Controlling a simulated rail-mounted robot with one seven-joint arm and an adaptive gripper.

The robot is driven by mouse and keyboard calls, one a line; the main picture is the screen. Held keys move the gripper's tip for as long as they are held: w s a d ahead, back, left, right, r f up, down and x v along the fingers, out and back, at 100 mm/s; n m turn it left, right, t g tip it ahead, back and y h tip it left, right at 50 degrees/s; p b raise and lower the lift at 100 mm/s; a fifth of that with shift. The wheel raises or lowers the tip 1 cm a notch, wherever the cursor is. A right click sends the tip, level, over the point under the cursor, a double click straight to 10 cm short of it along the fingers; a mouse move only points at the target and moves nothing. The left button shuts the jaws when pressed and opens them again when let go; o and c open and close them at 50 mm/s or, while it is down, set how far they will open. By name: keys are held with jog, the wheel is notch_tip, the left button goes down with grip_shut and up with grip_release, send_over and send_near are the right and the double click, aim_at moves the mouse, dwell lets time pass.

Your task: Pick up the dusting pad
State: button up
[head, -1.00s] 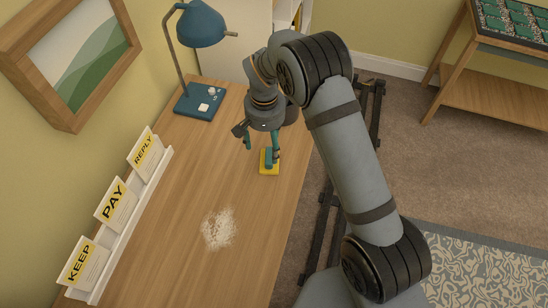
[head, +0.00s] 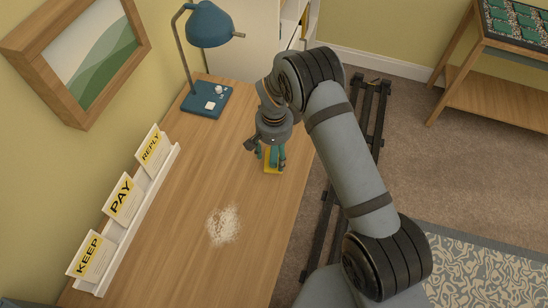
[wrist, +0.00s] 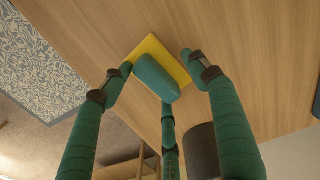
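The dusting pad (head: 273,170) has a yellow base and a teal handle. It lies on the wooden desk (head: 180,215) near its right edge, and it shows in the wrist view (wrist: 157,78). My gripper (head: 271,158) is just over it, pointing down. In the wrist view, my gripper (wrist: 160,74) has three green fingers spread around the handle, with gaps to it. It is open and holds nothing. In the head view the fingers partly hide the pad.
Pale dust (head: 223,225) lies on the desk. A white letter rack (head: 130,222) with KEEP, PAY and REPLY cards lines the left edge. A blue lamp (head: 208,102) stands at the back. A dark cylinder (wrist: 203,150) is near the fingers.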

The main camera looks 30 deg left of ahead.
jog(key=c, duration=1.3)
jog(key=shift+c, duration=0.3)
